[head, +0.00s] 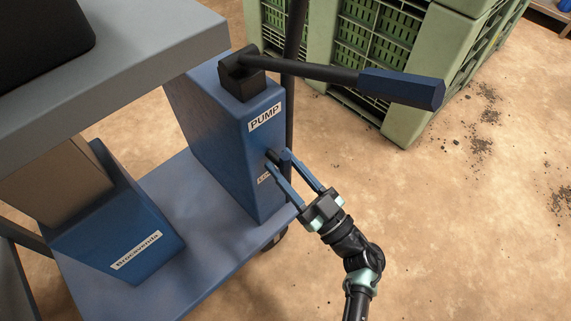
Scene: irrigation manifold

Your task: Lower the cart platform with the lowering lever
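The cart has a blue pump column (225,130) marked PUMP, standing on its lower blue deck (215,210). A smaller label (264,178) sits low on the column's right face, partly covered by my gripper and unreadable. My gripper (277,158) reaches in from the lower right, with its two long blue fingers apart and their tips close to that face. A small dark and blue part shows at the fingertips; I cannot tell whether it is the lowering lever or whether the fingers touch it. The grey cart platform (150,55) is raised above the deck at the upper left.
A long pump handle (330,73) with a blue grip juts right from the column top, above my gripper. Green crates (410,75) stand behind. A blue holder labelled Brocavenda (130,240) stands on the deck. The floor (470,230) at right is clear.

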